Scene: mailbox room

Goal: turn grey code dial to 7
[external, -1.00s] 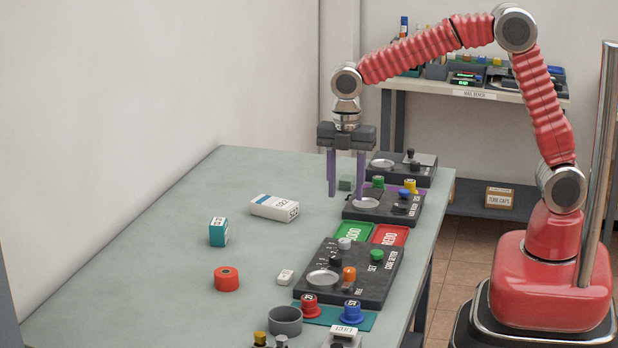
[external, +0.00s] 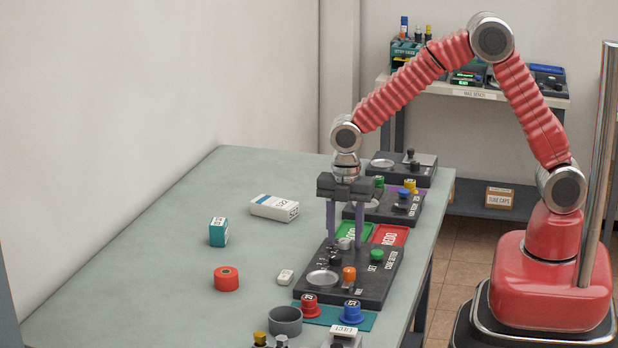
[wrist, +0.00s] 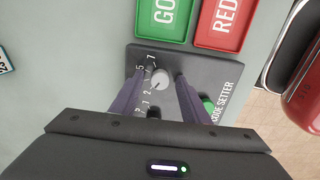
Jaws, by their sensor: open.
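The grey code dial (wrist: 160,79) sits on the black code setter panel (external: 385,278), with numbers such as 1, 2, 5 and 7 printed around it. In the external view the grey dial (external: 344,243) shows between my fingers. My gripper (external: 345,244) is open, pointing straight down over the panel. In the wrist view the purple fingers of my gripper (wrist: 154,82) stand on either side of the dial, with gaps to it. I cannot tell exactly how high the tips are, or which number the dial points to.
A black knob (external: 335,257), an orange knob (external: 349,275) and a green button (external: 376,254) stand close by on the panel. Behind it lie a green tray (wrist: 167,17) and a red tray (wrist: 228,20). The table's left side is mostly clear.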

